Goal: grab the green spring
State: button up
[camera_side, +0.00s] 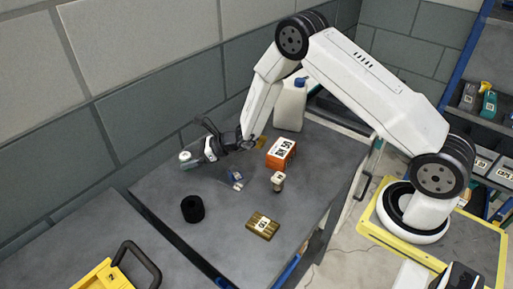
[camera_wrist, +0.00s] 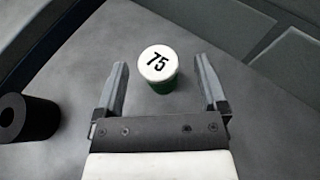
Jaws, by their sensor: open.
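The green spring (camera_wrist: 163,84) shows in the wrist view as a short green cylinder with a white top marked 75; no coils can be made out. It stands upright just ahead of my gripper (camera_wrist: 163,66), roughly centred between the two open fingers, with a gap on each side. In the side view the spring (camera_side: 187,158) is small near the wall end of the grey bench, its white top showing. My gripper (camera_side: 209,142) is beside it, open and empty. Exact height of the fingers over the bench is hard to tell.
A black hollow cylinder (camera_side: 192,209) stands nearby, also in the wrist view (camera_wrist: 28,118). A blue labelled piece (camera_side: 236,179), a small pale-topped piece (camera_side: 278,181), an orange box (camera_side: 281,153), a brass block (camera_side: 263,225) and a white jug (camera_side: 290,106) share the bench. The wall is close.

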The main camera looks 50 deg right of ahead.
aim_at(181, 159)
jog(key=shift+x, duration=1.65)
grip_shut()
jog(key=shift+r, duration=0.1)
jog(key=shift+r, duration=1.1)
jog(key=s+d+r, duration=0.2)
jog(key=s+r, duration=0.8)
jog(key=s, duration=0.4)
jog(key=shift+r, duration=0.3)
